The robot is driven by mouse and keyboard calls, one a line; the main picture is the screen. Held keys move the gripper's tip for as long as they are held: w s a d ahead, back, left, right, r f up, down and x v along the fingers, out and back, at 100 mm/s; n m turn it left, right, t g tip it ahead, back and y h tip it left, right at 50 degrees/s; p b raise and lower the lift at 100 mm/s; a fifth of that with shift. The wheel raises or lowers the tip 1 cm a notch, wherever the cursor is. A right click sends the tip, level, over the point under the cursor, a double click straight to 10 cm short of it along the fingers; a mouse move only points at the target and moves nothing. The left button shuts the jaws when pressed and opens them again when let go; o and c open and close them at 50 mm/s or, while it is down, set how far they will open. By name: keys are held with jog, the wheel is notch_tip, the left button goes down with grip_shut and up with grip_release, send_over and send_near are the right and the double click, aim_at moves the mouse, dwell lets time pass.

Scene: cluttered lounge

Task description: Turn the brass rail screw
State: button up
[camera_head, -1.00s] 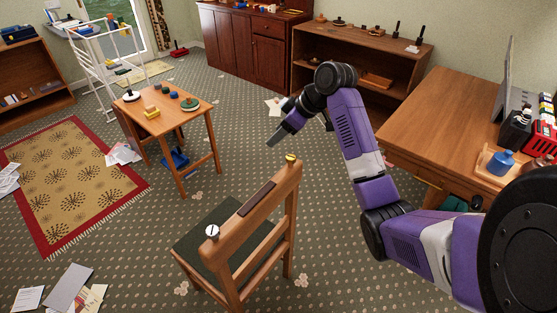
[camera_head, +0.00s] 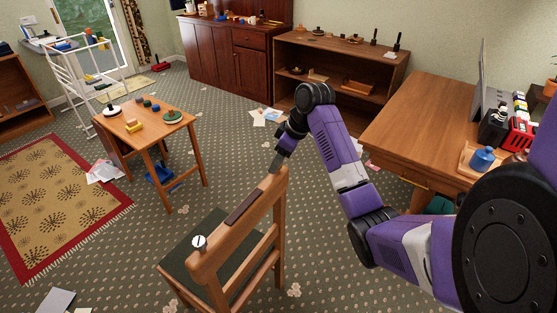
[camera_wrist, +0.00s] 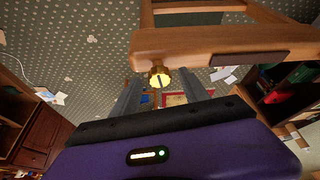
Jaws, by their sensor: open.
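A wooden chair (camera_head: 276,233) with a dark green seat stands at bottom centre in the head view. The brass rail screw (camera_wrist: 160,77), round and yellow with a dark slot, sticks out from the chair's top rail (camera_wrist: 195,45) in the wrist view. In the head view my gripper hides it. My gripper (camera_head: 275,162) is open at the rail's far end. In the wrist view its grey fingers (camera_wrist: 162,92) lie either side of the screw's line; I cannot tell whether the tips reach around it. A white slotted screw (camera_head: 199,242) sits on the rail's near end.
A dark strip (camera_head: 246,203) lies along the rail between the screws. A small wooden table (camera_head: 150,132) with toys stands to the left. A desk (camera_head: 420,118) stands to the right, close to my arm. Patterned carpet is open between the chair and small table.

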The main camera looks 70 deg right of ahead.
jog(key=shift+f, duration=0.1)
grip_shut()
jog(key=shift+w+a+r+m+p, duration=0.2)
jog(key=shift+m+p, duration=0.3)
jog(key=shift+p, duration=0.45)
jog(key=shift+s+d+f+m+h+p, duration=0.15)
jog(key=shift+m+h+p, duration=0.25)
jog(key=shift+m+p, duration=0.15)
grip_release()
jog(key=v, duration=0.7)
jog(key=shift+s+r, duration=0.2)
jog(key=shift+r, duration=0.15)
